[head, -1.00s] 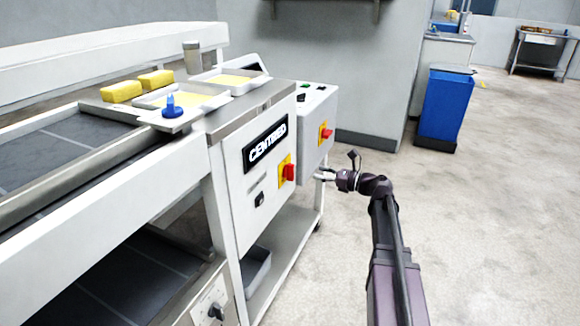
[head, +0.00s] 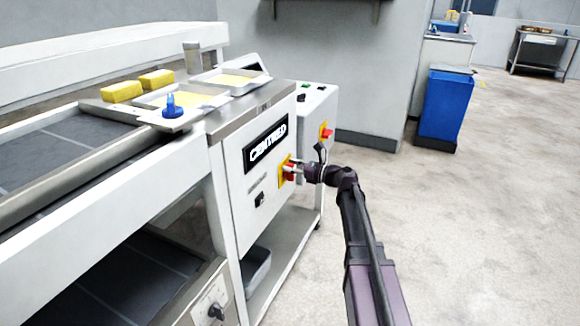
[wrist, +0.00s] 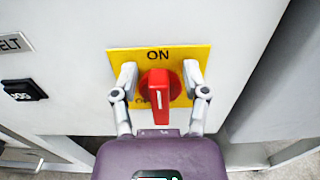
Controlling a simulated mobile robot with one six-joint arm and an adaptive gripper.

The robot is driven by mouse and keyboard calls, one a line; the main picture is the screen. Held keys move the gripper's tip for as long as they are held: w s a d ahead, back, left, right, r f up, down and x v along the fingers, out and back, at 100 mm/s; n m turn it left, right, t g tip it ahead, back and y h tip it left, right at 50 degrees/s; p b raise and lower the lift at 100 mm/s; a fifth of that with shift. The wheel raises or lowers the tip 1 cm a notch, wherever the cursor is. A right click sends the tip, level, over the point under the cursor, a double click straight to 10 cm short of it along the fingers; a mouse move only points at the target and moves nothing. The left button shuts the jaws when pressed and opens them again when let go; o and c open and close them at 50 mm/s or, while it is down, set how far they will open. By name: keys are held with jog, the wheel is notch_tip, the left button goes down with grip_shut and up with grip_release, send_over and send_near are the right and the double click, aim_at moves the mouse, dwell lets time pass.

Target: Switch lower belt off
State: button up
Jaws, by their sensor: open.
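The red rotary switch (wrist: 158,95) sits on a yellow plate (wrist: 118,58) marked ON at its top. In the wrist view, my gripper (wrist: 160,80) is open, with one finger on each side of the red handle and a gap on both sides. The head view shows the yellow plate (head: 282,172) on the white front panel below the CENTRED sign, with my gripper (head: 288,169) in front of it, partly covering the red handle. The lower lettering on the plate is mostly hidden by the handle.
A black switch (wrist: 24,90) is left of the plate, below a label ending in "ELT". A second red switch (head: 326,132) is on the box behind. A dark knob (head: 216,311) is on the lower conveyor.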

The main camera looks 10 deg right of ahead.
grip_shut()
jog(key=shift+a, duration=0.1)
